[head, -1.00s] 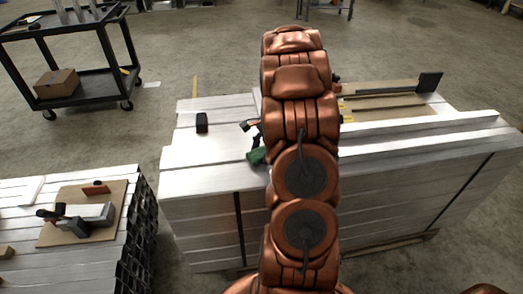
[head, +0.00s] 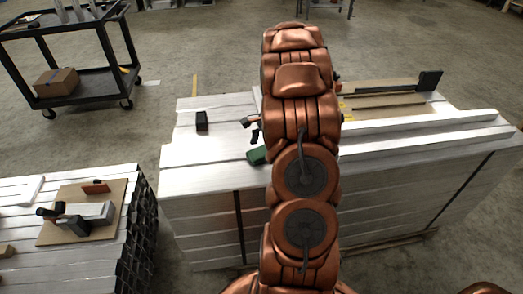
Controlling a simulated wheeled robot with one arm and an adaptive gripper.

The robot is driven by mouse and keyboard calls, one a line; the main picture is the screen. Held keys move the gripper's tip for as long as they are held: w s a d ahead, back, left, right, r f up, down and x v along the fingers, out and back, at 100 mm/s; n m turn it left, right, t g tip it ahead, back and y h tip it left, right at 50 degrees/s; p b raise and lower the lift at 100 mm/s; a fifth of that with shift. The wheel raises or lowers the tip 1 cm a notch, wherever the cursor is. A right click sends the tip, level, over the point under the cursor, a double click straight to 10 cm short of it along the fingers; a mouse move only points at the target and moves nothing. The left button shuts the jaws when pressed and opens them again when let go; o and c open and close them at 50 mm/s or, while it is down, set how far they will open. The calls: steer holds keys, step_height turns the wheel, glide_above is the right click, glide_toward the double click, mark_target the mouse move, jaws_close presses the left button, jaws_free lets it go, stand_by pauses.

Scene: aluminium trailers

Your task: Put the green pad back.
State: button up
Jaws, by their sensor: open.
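The green pad (head: 257,155) lies on the top of the large aluminium stack (head: 200,150), near its front edge. Its right end is hidden behind my arm. My gripper (head: 252,129) shows only in part at the left side of my arm, just above and behind the pad. Its visible dark fingers are open, with a small gap between them and the pad. Nothing is seen held in them.
A black block (head: 202,121) stands left on the same stack. A brown board (head: 385,101) with a black block (head: 430,80) lies behind right. A lower stack at left carries a board with a clamp-like tool (head: 85,215) and an orange block (head: 95,187). A cart (head: 85,85) stands behind.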

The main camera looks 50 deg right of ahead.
steer(key=b+v, duration=0.1)
steer(key=v, duration=1)
steer(key=shift+r, duration=0.2)
steer(key=s+a+r+n+g, duration=0.1)
steer(key=s+a+r+n, duration=0.15)
steer(key=a, duration=0.55)
steer(key=s+a+r+n+h, duration=0.1)
steer(key=a+n, duration=0.3)
steer(key=a, duration=0.3)
steer(key=s+a+r+n+g, duration=0.1)
steer(key=a+n, duration=0.2)
steer(key=a, duration=0.5)
steer(key=s+a+f+n+h, duration=0.1)
steer(key=s+a+n, duration=0.4)
steer(key=s, duration=0.4)
steer(key=s+a+f+n+h, duration=0.1)
steer(key=s+a+n, duration=0.5)
steer(key=s, duration=0.3)
steer(key=shift+s+a+f+g, duration=0.2)
steer(key=shift+a+g, duration=0.1)
steer(key=shift+a, duration=0.6)
steer(key=shift+n, duration=0.25)
step_height(320, 180, up, 7)
steer(key=p, duration=0.6)
steer(key=shift+p, duration=0.35)
steer(key=shift+r, duration=0.1)
